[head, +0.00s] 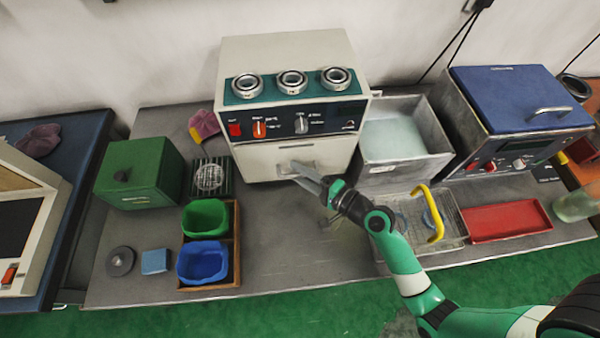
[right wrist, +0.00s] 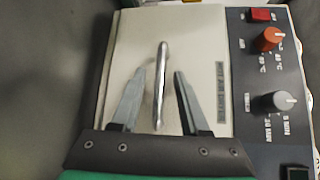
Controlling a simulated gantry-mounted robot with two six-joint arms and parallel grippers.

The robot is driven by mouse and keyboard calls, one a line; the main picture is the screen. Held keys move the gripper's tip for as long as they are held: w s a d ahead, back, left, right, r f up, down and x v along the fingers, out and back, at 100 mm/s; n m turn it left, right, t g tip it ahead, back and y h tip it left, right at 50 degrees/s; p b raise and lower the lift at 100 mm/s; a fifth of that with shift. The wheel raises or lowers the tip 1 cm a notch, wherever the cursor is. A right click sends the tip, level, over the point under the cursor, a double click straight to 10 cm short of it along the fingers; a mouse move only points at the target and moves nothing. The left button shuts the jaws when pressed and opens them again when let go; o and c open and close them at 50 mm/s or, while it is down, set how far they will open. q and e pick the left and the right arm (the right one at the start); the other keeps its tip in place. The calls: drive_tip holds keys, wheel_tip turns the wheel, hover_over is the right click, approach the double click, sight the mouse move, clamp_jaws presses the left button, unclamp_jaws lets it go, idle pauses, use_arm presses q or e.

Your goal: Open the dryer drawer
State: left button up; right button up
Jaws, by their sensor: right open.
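The dryer (head: 290,105) is a cream box with a dark control panel, standing at the back middle of the bench in the head view. Its drawer front (head: 258,160) is below the panel and looks closed. My right gripper (head: 297,172) is at the drawer front. In the right wrist view, the silver bar handle (right wrist: 160,85) lies between the two open fingers of the right gripper (right wrist: 157,88), with a gap on both sides. The drawer front also shows there (right wrist: 205,50). My left gripper is not in view.
Three bearing rings (head: 292,81) sit on top of the dryer. A grey basin (head: 446,150) stands close on its right, with a wire basket (head: 455,232) with a yellow handle in front. A wooden tray (head: 236,255) holds green and blue bins. The bench before the dryer is clear.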

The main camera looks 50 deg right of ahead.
clamp_jaws()
idle(1.3)
